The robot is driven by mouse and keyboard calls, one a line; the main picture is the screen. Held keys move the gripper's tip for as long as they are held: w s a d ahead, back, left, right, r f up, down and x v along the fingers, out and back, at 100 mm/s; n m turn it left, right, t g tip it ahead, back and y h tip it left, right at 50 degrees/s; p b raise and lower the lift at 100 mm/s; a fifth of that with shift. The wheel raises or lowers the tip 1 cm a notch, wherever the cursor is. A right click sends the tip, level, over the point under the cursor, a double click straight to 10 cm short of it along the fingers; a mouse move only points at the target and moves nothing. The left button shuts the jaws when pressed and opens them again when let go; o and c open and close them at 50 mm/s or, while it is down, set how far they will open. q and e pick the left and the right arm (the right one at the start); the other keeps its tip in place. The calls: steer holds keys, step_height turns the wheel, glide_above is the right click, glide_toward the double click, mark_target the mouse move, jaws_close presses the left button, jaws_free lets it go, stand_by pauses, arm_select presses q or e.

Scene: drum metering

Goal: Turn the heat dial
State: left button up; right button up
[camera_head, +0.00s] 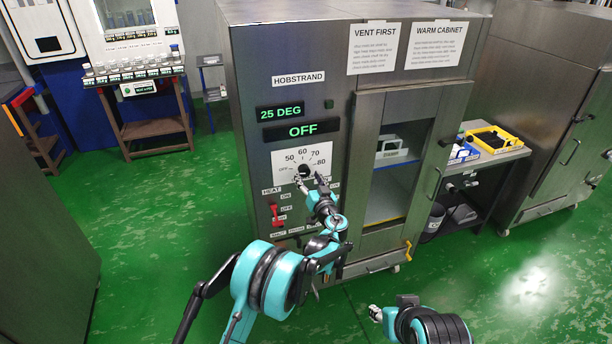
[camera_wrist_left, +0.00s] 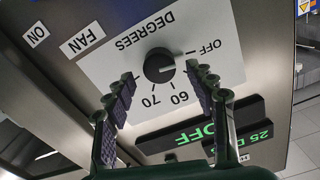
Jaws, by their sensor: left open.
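The heat dial is a round black knob on a white scale plate (camera_head: 289,157), marked OFF, 50, 60, 70 and 80. In the left wrist view the dial (camera_wrist_left: 158,65) appears upside down, its pale pointer line lying towards the OFF side. My left gripper (camera_head: 309,178) is at the plate in front of the dial. In the wrist view its open fingers (camera_wrist_left: 158,74) stand on either side of the knob; I cannot tell whether they touch it. The displays read 25 DEG (camera_head: 280,112) and OFF (camera_head: 302,130). My right gripper (camera_head: 375,313) is low, away from the cabinet.
A red switch (camera_head: 275,214) sits below the dial. The cabinet's glass door (camera_head: 396,165) with its handle is to the right. A side table (camera_head: 505,155) holds a yellow-rimmed tray (camera_head: 493,139). Green floor lies open to the left and right.

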arm_select(q)
steer(key=shift+x, duration=1.25)
steer(key=c, duration=1.2)
steer(key=shift+o, duration=0.2)
